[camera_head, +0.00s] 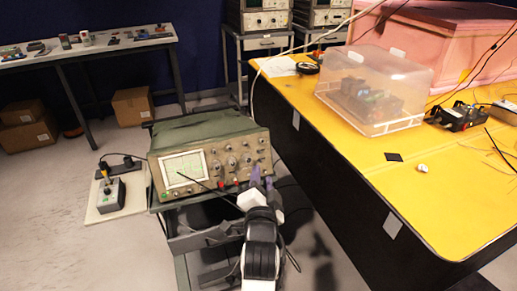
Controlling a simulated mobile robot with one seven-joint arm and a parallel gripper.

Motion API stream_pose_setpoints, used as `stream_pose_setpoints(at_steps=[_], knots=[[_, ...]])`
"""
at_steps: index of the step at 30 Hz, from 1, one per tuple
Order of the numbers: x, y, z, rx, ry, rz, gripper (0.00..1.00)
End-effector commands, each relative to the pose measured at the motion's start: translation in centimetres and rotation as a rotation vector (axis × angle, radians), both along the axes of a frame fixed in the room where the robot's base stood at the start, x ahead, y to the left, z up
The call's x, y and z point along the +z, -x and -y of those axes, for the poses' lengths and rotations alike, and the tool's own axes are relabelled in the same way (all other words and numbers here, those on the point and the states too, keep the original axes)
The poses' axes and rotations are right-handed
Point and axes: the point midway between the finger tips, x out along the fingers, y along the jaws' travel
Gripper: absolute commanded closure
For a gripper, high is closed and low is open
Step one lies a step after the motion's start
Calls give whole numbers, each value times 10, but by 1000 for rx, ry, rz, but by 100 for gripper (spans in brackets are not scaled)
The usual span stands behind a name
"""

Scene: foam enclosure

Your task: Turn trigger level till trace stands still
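An oscilloscope (207,160) with a beige front panel stands on a cart. Its screen (184,170) is lit pale green on the left of the panel. The trace is too faint and small to make out. Several knobs (231,161) fill the right half of the panel. My gripper (256,173) is at the panel's lower right, in front of the knobs there. It hides part of that corner, so I cannot tell which knob is the trigger level. I cannot tell whether the fingers are apart, or whether they touch a knob.
A yellow-topped bench (350,135) stands close on the right, with a clear plastic box (372,92) and a pink foam enclosure (450,45). A small grey box with a lever (111,195) sits on a side shelf to the left. A dark cable or probe crosses the panel.

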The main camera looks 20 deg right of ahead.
Motion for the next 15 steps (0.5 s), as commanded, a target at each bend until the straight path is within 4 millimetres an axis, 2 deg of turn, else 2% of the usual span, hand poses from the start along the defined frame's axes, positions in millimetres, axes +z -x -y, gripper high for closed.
stream_pose_setpoints(at_steps=[15], knots=[[-6,-23,8,2,5,7,66]])
